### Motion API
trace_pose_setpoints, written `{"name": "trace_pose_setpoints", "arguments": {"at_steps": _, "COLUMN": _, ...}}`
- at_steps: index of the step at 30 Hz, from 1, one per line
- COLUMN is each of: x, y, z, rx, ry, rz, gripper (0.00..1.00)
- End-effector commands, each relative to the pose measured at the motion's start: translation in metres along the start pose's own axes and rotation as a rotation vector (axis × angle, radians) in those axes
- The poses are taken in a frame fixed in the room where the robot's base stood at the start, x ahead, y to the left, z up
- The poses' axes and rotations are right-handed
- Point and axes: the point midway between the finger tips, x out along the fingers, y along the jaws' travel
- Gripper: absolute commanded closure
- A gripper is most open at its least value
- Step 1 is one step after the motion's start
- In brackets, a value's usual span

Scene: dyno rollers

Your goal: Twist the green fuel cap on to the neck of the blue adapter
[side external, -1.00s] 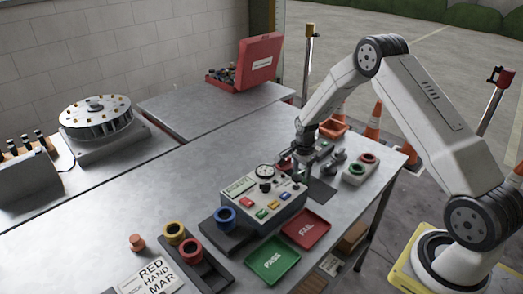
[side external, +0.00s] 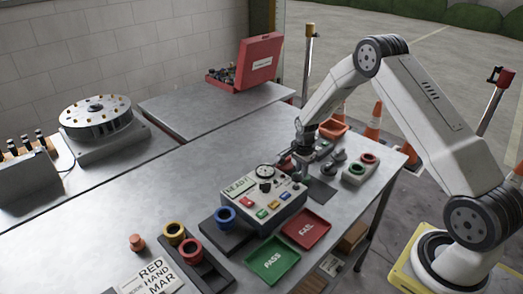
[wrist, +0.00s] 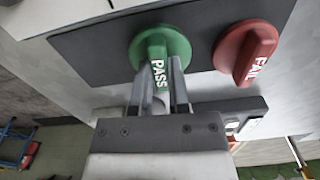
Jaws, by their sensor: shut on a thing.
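The green fuel cap (wrist: 160,50), marked PASS on its raised grip, sits on a dark plate at the top centre of the wrist view. My gripper (wrist: 162,85) is shut on that grip, one finger on each side. The blue adapter (side external: 225,216) stands upright with an open ring-shaped neck on a dark block, left of the tester and well away from my gripper.
A red cap (wrist: 246,50) marked FAIL sits close right of the green one. The tester (side external: 263,200) stands between my gripper and the blue adapter. Yellow (side external: 174,231) and red (side external: 190,251) rings stand front left. The green PASS tray (side external: 272,260) and red FAIL tray (side external: 306,229) lie in front.

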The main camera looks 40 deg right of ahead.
Motion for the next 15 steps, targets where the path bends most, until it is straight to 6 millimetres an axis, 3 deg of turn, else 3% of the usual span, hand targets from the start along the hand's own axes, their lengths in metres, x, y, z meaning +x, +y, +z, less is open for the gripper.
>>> {"name": "trace_pose_setpoints", "arguments": {"at_steps": 8, "x": -0.009, "y": -0.001, "z": 0.000, "rx": 0.000, "ry": 0.001, "rz": -0.003, "gripper": 1.00}}
{"name": "trace_pose_setpoints", "arguments": {"at_steps": 15, "x": -0.032, "y": -0.001, "z": 0.000, "rx": 0.000, "ry": 0.001, "rz": -0.003, "gripper": 1.00}}
